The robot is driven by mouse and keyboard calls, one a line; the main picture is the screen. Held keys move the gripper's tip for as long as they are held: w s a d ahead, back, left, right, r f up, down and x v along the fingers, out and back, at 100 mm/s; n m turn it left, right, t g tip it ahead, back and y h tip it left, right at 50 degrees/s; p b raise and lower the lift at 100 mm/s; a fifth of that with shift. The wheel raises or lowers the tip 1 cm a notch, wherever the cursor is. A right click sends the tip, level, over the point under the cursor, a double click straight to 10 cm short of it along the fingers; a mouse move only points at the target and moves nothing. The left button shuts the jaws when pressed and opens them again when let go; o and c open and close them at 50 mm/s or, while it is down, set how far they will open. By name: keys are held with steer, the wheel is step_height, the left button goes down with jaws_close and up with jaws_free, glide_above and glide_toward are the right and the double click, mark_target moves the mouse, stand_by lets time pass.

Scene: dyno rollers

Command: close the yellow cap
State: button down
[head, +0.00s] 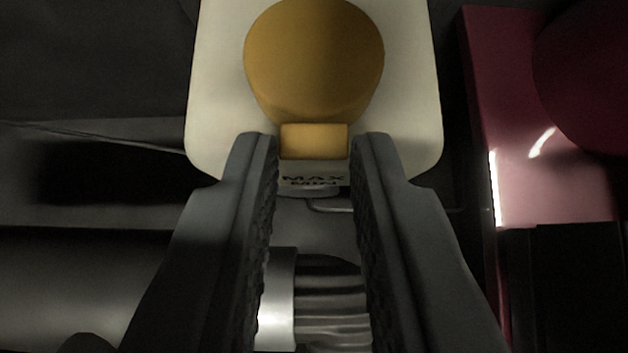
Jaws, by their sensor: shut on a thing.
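The yellow cap (313,55) is a round disc with a small rectangular tab (314,141) at its near edge. It is at the top middle of the head view, over a pale reservoir (212,110) marked MAX and MIN. My gripper (315,148) has one finger on each side of the tab and is shut on it. The fingertips are level with the tab, just below the disc. The cap's underside and hinge are hidden, and I cannot tell from this view how far it is tilted.
A dark red block (535,150) with a rounded red part (595,75) stands to the right. A grey cylinder (80,285) lies at the lower left. A ribbed dark hose with a bright metal band (280,300) shows below, between my fingers.

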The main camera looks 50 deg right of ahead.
steer(key=c, duration=1.3)
jaws_free()
steer(key=shift+a+f, duration=0.2)
steer(key=shift+r, duration=0.1)
steer(key=v, duration=1.7)
steer(key=shift+s+r, duration=0.1)
